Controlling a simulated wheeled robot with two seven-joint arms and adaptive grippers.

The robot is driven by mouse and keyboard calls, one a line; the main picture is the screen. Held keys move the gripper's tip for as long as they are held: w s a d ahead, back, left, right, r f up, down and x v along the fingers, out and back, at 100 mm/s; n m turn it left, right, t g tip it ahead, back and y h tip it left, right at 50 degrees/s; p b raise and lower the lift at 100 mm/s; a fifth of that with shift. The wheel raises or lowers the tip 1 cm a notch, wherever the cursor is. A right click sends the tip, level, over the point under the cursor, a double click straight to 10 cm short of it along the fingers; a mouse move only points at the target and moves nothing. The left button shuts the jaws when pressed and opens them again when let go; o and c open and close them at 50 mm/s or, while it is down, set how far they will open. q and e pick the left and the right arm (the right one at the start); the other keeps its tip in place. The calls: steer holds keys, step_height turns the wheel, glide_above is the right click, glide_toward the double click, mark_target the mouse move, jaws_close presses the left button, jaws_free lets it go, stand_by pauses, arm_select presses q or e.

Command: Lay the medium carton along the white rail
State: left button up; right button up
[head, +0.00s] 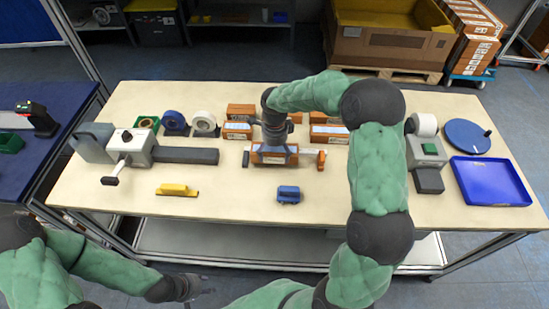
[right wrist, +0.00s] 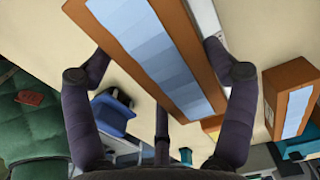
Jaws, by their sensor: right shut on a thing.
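The medium carton, brown with a pale blue strip (head: 272,158), is at the middle of the table. My right gripper (head: 273,142) is above it and shut on it. In the right wrist view the fingers of that gripper (right wrist: 168,72) are on both sides of the carton (right wrist: 130,12). I cannot tell whether the carton touches the table. My left gripper (head: 203,292) is low, off the table's front edge; its finger state is unclear.
A small brown carton (head: 321,160) stands right of the held one. More cartons (head: 238,131) are behind. A blue object (head: 288,194) and a yellow object (head: 177,190) lie in front. A blue tray (head: 490,181) is at the right. The front strip of table is mostly clear.

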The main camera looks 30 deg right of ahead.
mark_target(275, 158)
steer(key=shift+f+b, duration=0.3)
steer(key=shift+f, duration=1.15)
steer(key=shift+f, duration=0.15)
steer(key=o, duration=1.3)
steer(key=shift+r, duration=0.35)
step_height(275, 158, up, 12)
steer(key=shift+f+p, duration=0.2)
steer(key=shift+p, duration=1.05)
